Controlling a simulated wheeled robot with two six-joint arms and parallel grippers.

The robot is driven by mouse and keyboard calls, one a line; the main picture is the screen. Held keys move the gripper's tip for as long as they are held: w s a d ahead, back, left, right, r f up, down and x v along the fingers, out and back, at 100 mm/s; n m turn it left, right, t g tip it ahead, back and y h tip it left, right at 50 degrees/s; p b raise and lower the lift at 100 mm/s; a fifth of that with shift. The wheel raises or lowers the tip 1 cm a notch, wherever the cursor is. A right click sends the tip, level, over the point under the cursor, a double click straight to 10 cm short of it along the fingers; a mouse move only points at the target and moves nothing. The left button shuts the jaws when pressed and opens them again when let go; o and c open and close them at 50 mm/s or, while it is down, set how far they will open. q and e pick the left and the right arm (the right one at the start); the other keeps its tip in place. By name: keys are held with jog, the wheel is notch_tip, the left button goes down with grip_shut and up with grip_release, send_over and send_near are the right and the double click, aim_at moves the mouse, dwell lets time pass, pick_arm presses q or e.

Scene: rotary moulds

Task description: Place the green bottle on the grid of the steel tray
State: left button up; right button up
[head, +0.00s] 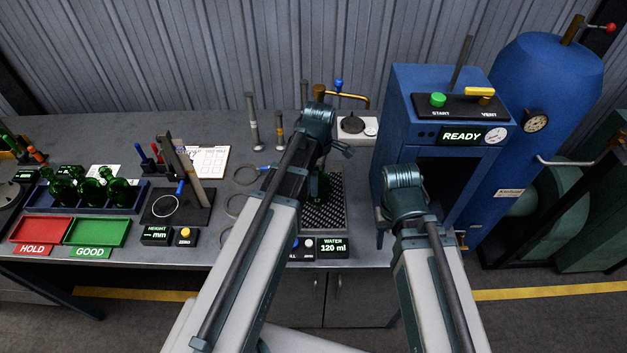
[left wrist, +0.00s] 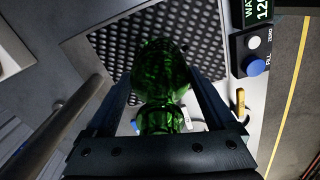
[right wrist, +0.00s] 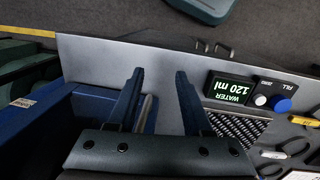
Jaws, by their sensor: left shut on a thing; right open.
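The green bottle (head: 320,188) is over the dark perforated grid (head: 338,215) of the steel tray, partly hidden by my left arm. My left gripper (left wrist: 158,88) is shut on the bottle (left wrist: 162,68), whose body shows between the fingers against the grid (left wrist: 118,48) in the left wrist view. I cannot tell whether the base touches the grid. My right gripper (right wrist: 160,74) is open and empty. In the right wrist view it is beside the grid (right wrist: 238,128); in the head view its fingers are hidden.
A water display (head: 333,246) reading 120 ml stands at the tray's front edge. A blue machine (head: 400,110) reading READY is to the right. A brass tap (head: 352,99) is behind the tray.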

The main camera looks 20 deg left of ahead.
pick_arm(q)
jog(key=shift+d+r, duration=0.1)
jog(key=shift+d, duration=0.1)
jog(key=o, duration=1.5)
jog(key=shift+c, duration=0.2)
jog(key=shift+a, duration=0.1)
notch_tip(320, 180, up, 12)
jog(key=p, duration=1.2)
